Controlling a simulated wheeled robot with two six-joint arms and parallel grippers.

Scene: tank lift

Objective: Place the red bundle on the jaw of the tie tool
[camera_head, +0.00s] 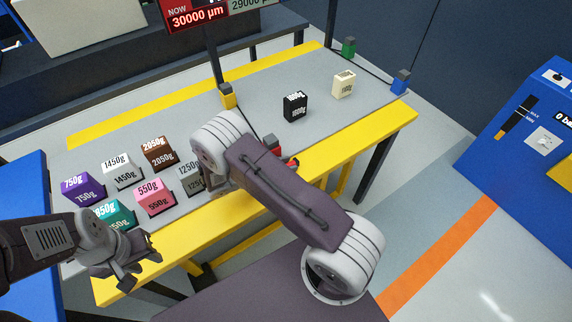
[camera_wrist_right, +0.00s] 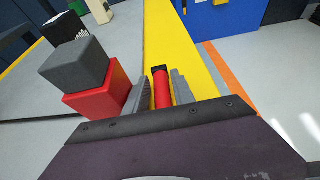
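The red bundle (camera_wrist_right: 162,90), a red cylinder with a dark end, lies between the two grey fingers of my right gripper (camera_wrist_right: 163,88) in the right wrist view. The fingers appear to press on it from both sides. It is over or beside the yellow table edge. In the head view my right arm hides most of this gripper, and only a small red part (camera_head: 293,162) shows past it. My left gripper (camera_head: 138,272) is empty, fingers apart, near the table's front left corner. I cannot make out a tie tool or its jaw in either view.
Several labelled weights, including a pink one (camera_head: 154,197), stand at the table's left. A black weight (camera_head: 295,107) and a cream weight (camera_head: 344,85) stand farther right. A red corner block with a dark cube (camera_wrist_right: 77,63) is close to my right gripper. A blue machine (camera_head: 530,140) stands right.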

